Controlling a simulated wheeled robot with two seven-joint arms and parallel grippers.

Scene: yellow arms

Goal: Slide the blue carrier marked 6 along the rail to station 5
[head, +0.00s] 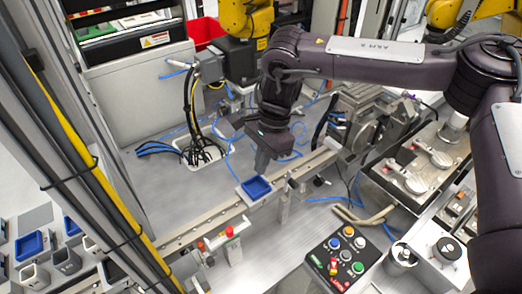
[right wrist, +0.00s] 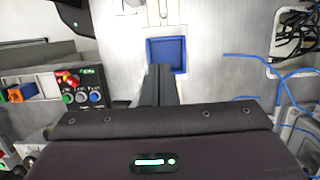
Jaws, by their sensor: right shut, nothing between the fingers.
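A blue open-topped carrier (head: 256,187) sits on the long metal rail (head: 205,226), which runs from lower left to upper right in the head view. Its number cannot be read. My right gripper (head: 261,166) points down just behind the carrier, shut and empty. In the right wrist view, the shut fingers (right wrist: 160,70) overlap the near edge of the blue carrier (right wrist: 180,56). I cannot tell if they touch it. No station number is legible along the rail. My left gripper is out of view.
A control box with coloured buttons (head: 340,259) stands in front of the rail. A red-topped button post (head: 230,240) is near the rail's left part. Cables (head: 200,150) rise from an opening behind it. A metal machine block (head: 368,118) is by the rail's right end.

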